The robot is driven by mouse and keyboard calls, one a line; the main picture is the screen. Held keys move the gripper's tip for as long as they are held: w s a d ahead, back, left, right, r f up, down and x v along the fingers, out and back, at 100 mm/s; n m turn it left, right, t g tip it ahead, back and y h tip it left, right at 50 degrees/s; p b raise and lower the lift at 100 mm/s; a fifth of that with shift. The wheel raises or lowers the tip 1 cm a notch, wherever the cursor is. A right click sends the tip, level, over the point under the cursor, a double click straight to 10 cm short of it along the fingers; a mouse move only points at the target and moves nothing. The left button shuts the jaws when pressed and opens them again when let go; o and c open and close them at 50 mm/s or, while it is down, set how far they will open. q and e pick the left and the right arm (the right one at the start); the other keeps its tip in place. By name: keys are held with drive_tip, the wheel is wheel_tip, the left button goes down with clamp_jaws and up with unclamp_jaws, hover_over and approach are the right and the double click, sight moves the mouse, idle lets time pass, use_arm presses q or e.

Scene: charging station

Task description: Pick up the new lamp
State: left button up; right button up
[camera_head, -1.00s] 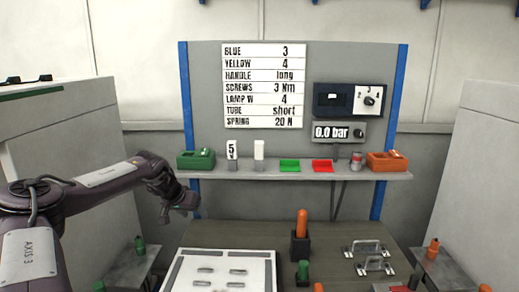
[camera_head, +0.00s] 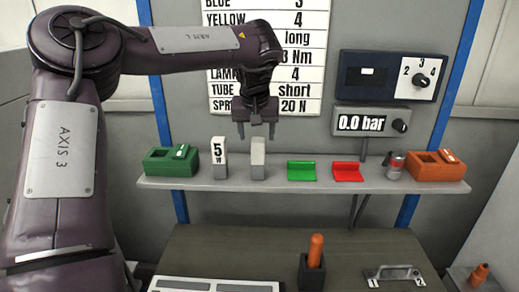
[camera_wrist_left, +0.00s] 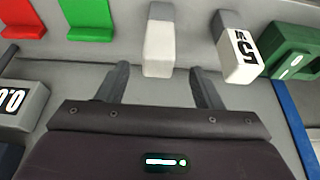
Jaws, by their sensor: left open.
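No object here is labelled as the new lamp; two small upright blocks on the shelf (camera_head: 325,184) may be lamps. One is a plain white and grey block (camera_head: 258,158), the other is marked 5 W (camera_head: 219,158). My left gripper (camera_head: 256,130) is open and empty, pointing down just above the plain block. In the left wrist view the plain block (camera_wrist_left: 159,45) lies ahead, between the lines of the two fingers (camera_wrist_left: 160,84), apart from them. The 5 W block (camera_wrist_left: 238,50) is to its right there. My right gripper is not in view.
The shelf also holds a green box (camera_head: 170,163), a green holder (camera_head: 301,171), a red holder (camera_head: 347,172), a small can (camera_head: 395,165) and an orange box (camera_head: 437,167). A sign (camera_head: 300,75) hangs behind my arm. A workbench (camera_head: 225,247) lies below.

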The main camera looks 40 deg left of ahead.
sight(258, 148)
use_arm(q)
drive_tip(key=shift+w+d+r, duration=0.1)
drive_tip(key=shift+w+r, duration=0.05)
drive_tip(key=shift+w+f+p, duration=0.1)
drive_tip(key=shift+f+p, duration=0.55)
drive_tip(key=shift+f, duration=0.15)
drive_tip(key=shift+w+a+f+p, duration=0.1)
drive_tip(key=shift+a+f+p, duration=0.1)
drive_tip(key=shift+f+p, duration=0.15)
drive_tip(key=p+x, duration=0.3)
drive_tip(key=x, duration=0.1)
drive_tip(key=shift+w+a+f, duration=0.1)
drive_tip(key=shift+f, duration=0.05)
drive_tip(key=shift+w+f, duration=0.1)
drive_tip(key=shift+f, duration=0.2)
drive_tip(key=shift+c, duration=0.4)
drive_tip(key=c, duration=1)
